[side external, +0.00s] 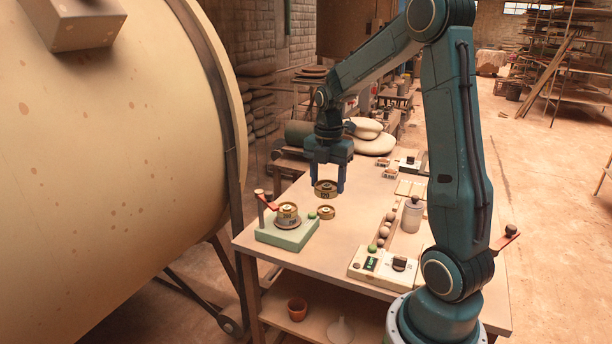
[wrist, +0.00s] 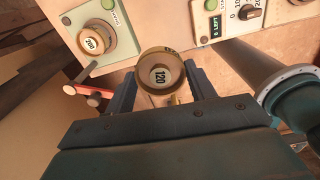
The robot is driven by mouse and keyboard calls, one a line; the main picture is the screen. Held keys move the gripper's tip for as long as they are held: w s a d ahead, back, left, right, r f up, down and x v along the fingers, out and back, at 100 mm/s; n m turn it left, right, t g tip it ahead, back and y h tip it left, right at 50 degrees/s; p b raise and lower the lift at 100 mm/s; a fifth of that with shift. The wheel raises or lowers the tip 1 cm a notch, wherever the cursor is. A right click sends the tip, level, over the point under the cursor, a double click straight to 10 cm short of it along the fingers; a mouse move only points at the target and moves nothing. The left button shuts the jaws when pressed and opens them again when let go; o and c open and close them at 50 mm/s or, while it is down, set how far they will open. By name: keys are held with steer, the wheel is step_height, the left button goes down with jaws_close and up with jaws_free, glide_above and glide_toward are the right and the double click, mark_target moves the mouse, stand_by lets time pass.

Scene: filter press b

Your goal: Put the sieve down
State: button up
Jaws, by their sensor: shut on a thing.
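My gripper (side external: 325,191) points down over the table, its two fingers closed on either side of a round brass sieve (side external: 325,184). In the wrist view the held sieve (wrist: 161,88) sits between the fingertips (wrist: 159,72) and shows the number 120. It looks level and raised above the tabletop. A smaller brass piece (side external: 326,212) stands on the table just in front of it in the side view. Another brass sieve (side external: 287,210) stands on the pale green device (side external: 287,234); in the wrist view this sieve (wrist: 95,40) reads 200.
The green device has a red lever (side external: 267,202) at its left. A control box (side external: 378,266) with a dial, a row of round balls (side external: 386,228) and a lidded grey jar (side external: 412,214) stand to the right. A large cream drum (side external: 110,150) flanks the table's left.

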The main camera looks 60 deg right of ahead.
steer(key=shift+w, duration=0.1)
steer(key=shift+w+d+r, duration=0.25)
steer(key=shift+w+r, duration=0.05)
steer(key=shift+w, duration=0.15)
steer(key=w+d+r+n, duration=0.3)
steer(key=w+r, duration=0.6)
steer(key=w, duration=0.4)
steer(key=shift+d+r, duration=0.15)
steer(key=shift+d, duration=0.35)
step_height(320, 180, down, 20)
stand_by(0.6)
steer(key=o, duration=1)
